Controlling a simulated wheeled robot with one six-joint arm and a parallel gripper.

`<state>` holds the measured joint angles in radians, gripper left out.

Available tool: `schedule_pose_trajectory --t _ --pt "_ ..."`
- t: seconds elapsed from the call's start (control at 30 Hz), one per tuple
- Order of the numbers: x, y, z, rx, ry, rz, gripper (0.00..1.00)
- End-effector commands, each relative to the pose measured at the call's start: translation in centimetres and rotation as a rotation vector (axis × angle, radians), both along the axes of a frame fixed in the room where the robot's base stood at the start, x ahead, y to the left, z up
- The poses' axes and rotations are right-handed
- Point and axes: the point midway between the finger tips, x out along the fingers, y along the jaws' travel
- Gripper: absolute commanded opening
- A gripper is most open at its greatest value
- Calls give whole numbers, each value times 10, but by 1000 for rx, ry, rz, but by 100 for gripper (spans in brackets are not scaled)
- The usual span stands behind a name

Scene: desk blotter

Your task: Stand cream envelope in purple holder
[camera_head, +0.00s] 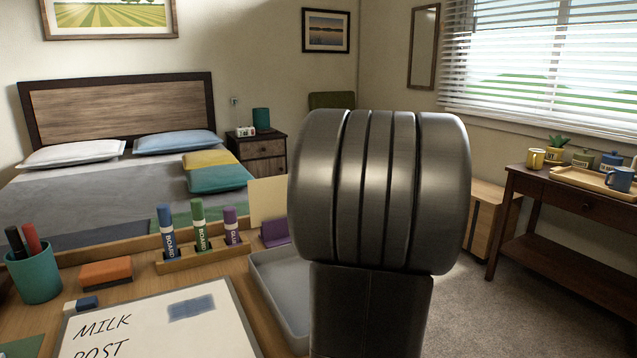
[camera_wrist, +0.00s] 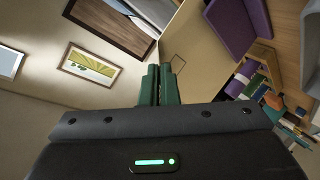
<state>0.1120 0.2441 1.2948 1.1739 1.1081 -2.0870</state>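The cream envelope (camera_head: 267,199) stands upright at the purple holder (camera_head: 275,233), left of my arm in the head view. Its lower edge meets the holder there; whether it is fully seated in the slot I cannot tell. In the wrist view the envelope (camera_wrist: 205,55) is a broad tan panel with a thin dark outline on it, and the purple holder (camera_wrist: 238,25) is just to its right. My gripper (camera_wrist: 160,70) has its green fingers almost together, with the envelope's edge between them. My wrist hides the fingers in the head view.
A marker rack (camera_head: 203,251) with several markers stands left of the holder. A grey tray (camera_head: 262,290) is in front of it. A whiteboard (camera_head: 150,325), an orange eraser (camera_head: 106,273) and a teal pen cup (camera_head: 37,275) lie further left.

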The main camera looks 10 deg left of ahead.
Motion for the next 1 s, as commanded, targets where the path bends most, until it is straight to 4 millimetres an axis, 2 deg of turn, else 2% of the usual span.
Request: schedule_pose_trajectory --t 0.8,1.0 --pt "0 0 -31 0 0 0 0" --pt "0 0 -33 0 0 0 0"
